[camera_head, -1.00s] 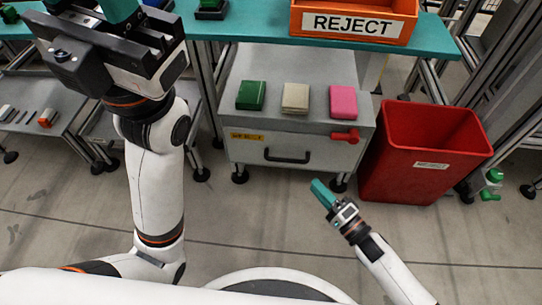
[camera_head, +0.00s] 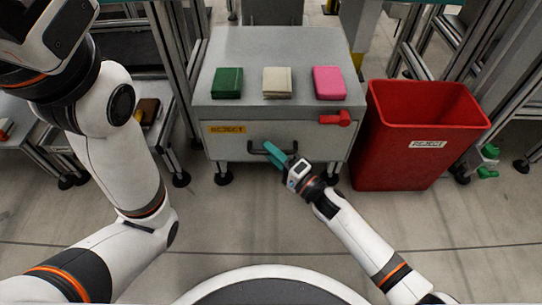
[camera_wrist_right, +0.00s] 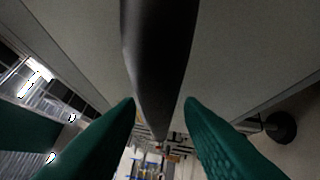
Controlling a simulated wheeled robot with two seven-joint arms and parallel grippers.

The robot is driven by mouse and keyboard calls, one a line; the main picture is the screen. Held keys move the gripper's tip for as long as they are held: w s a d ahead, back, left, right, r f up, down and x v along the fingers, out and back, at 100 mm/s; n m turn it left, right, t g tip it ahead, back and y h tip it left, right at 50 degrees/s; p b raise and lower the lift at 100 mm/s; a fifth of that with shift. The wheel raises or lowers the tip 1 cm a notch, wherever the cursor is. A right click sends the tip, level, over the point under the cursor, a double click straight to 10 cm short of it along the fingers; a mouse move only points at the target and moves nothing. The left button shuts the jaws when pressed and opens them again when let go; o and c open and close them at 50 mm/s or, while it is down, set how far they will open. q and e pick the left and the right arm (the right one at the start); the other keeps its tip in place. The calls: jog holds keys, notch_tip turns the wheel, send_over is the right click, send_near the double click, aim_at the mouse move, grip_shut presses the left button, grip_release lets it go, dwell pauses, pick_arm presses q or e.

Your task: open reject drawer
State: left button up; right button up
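The reject drawer (camera_head: 225,143) is the front of a grey cabinet, with a yellow REJECT label (camera_head: 227,129) and a black bar handle (camera_head: 253,147). It looks shut. My right gripper (camera_head: 272,152) is at the handle, its teal fingers covering part of it in the head view. In the right wrist view the dark handle (camera_wrist_right: 160,60) runs between the two green fingers (camera_wrist_right: 160,110), which stand apart on either side of it. Whether they touch it is unclear. My left arm is at the left, its fingers outside the picture.
Green (camera_head: 227,82), beige (camera_head: 277,82) and pink (camera_head: 329,82) blocks sit on the cabinet (camera_head: 280,50). A red latch-like part (camera_head: 336,118) is at the front's upper right. A red REJECT bin (camera_head: 420,165) stands right of the cabinet. The floor in front is clear.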

jog(key=shift+w+a+r, duration=0.1)
jog(key=shift+w+a, duration=0.15)
jog(key=shift+a, duration=0.05)
grip_shut()
jog(key=shift+s+d, duration=0.1)
